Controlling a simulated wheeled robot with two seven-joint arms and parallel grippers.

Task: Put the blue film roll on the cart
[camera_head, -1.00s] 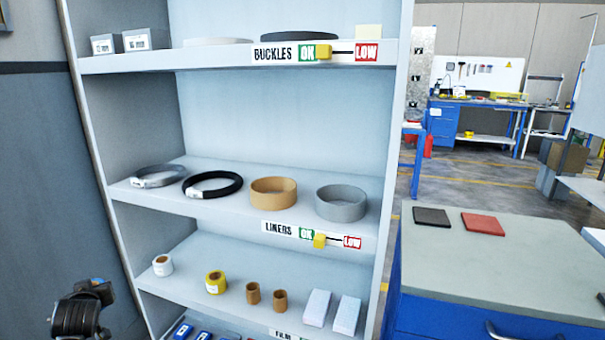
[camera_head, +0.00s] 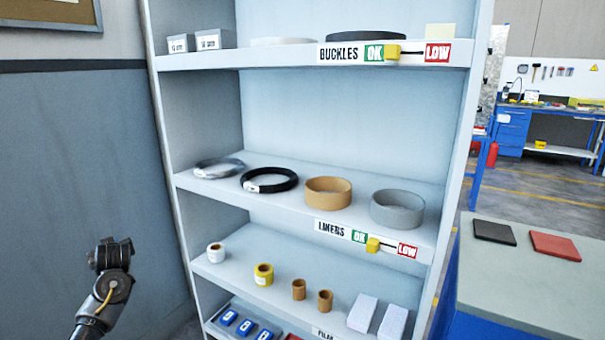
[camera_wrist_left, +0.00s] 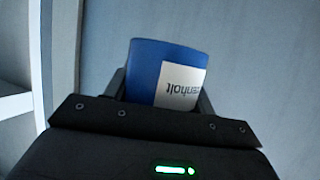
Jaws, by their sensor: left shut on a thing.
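A blue film roll (camera_wrist_left: 150,68) with a white printed label shows in the left wrist view. My left gripper (camera_wrist_left: 163,92) is shut on it, with a dark finger on either side. My left arm (camera_head: 108,270) shows at the lower left of the head view, in front of the grey wall and left of the shelf. The roll cannot be made out in the head view. I see nothing that I can surely call the cart. My right gripper is not in view.
A grey shelf unit (camera_head: 360,52) holds rings, tape rolls and boxes on several levels. Blue items (camera_head: 228,317) lie on a low shelf. At right, a grey-topped blue cabinet (camera_head: 510,285) carries a black pad (camera_head: 494,232) and a red pad (camera_head: 555,245).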

